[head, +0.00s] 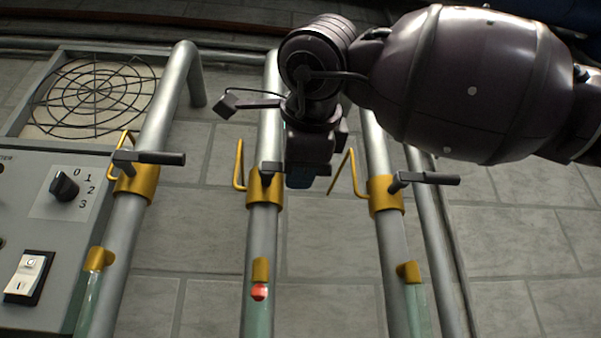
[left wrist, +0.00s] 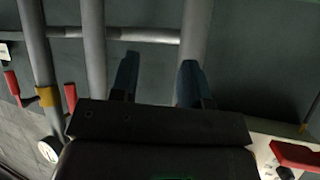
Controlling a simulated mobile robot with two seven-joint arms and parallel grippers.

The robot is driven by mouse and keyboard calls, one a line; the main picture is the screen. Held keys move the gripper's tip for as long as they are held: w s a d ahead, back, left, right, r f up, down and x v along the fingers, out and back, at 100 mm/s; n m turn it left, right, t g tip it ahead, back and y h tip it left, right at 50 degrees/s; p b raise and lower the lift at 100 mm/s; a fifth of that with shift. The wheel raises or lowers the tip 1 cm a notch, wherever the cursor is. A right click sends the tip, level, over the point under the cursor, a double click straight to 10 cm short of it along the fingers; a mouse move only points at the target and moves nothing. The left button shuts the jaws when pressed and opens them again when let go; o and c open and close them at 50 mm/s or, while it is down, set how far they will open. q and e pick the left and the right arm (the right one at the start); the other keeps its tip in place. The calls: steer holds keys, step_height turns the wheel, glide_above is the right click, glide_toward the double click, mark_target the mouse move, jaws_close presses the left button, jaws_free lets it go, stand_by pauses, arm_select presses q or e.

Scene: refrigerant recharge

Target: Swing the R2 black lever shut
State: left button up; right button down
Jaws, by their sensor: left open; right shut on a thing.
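Three grey pipes carry yellow valve collars with black levers. No R2 label is readable. My right gripper (head: 303,178) is at the middle pipe's collar (head: 263,188), shut on that valve's black lever (head: 270,168). Only a short stub of this lever shows left of the gripper; the rest is hidden behind it. The left valve's black lever (head: 158,158) and the right valve's black lever (head: 430,179) stick out sideways to the right, across their pipes. My left gripper (left wrist: 158,78) is outside the head view; the left wrist view shows its fingers apart, with nothing between them held.
Yellow bent brackets stand beside the collars, one (head: 343,172) close to my right gripper. A control box with a black knob (head: 64,186) and white switch (head: 26,276) is at left, below a round fan grille (head: 98,95). Red levers (left wrist: 12,84) show near my left gripper.

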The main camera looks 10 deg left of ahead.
steer(key=c, duration=1.1)
jaws_free()
steer(key=shift+o, duration=0.2)
steer(key=b+v, duration=0.2)
steer(key=v, duration=0.9)
steer(key=shift+a, duration=0.1)
